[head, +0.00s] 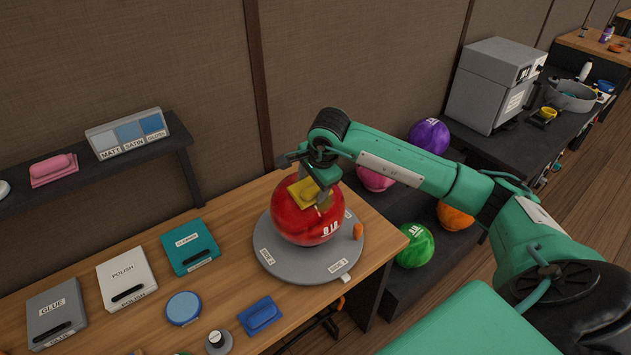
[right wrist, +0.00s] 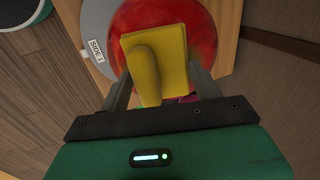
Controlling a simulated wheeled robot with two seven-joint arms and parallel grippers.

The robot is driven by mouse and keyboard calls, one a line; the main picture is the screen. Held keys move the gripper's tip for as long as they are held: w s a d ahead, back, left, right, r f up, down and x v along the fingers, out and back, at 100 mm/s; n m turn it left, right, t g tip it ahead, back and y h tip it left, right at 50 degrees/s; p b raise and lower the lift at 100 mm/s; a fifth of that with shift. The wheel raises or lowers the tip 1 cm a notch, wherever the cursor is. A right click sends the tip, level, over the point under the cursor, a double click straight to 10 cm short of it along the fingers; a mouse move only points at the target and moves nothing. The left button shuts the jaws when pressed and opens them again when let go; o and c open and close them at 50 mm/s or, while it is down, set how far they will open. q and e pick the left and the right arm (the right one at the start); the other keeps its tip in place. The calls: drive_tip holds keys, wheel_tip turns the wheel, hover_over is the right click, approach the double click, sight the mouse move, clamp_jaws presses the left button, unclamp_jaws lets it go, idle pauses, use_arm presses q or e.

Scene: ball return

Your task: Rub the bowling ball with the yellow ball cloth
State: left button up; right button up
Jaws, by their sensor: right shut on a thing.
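The red bowling ball (head: 308,222) sits on a round grey turntable (head: 268,247) on the wooden bench; it also fills the top of the right wrist view (right wrist: 207,18). The yellow ball cloth (head: 303,191), a flat pad with a raised grip, lies against the upper left of the ball; in the right wrist view the cloth (right wrist: 172,50) is between my fingers. My right gripper (head: 318,186) is shut on the cloth at the ball's top. Whether the cloth presses on the ball is hard to tell. My left gripper is not in view.
Grey, white and teal boxes (head: 127,279) lie on the bench to the left, with a blue round pad (head: 184,308) and a blue block (head: 261,315) nearer. A dark rack with several coloured balls (head: 415,245) stands right of the bench. A shelf (head: 95,165) hangs at left.

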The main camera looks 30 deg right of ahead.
drive_tip(key=shift+r, duration=0.4)
drive_tip(key=p+v, duration=0.2)
drive_tip(key=v, duration=0.3)
drive_tip(key=shift+p, duration=0.3)
drive_tip(key=shift+s, duration=0.1)
drive_tip(key=shift+r, duration=0.15)
drive_tip(key=shift+v, duration=1.45)
drive_tip(key=shift+s+d, duration=0.1)
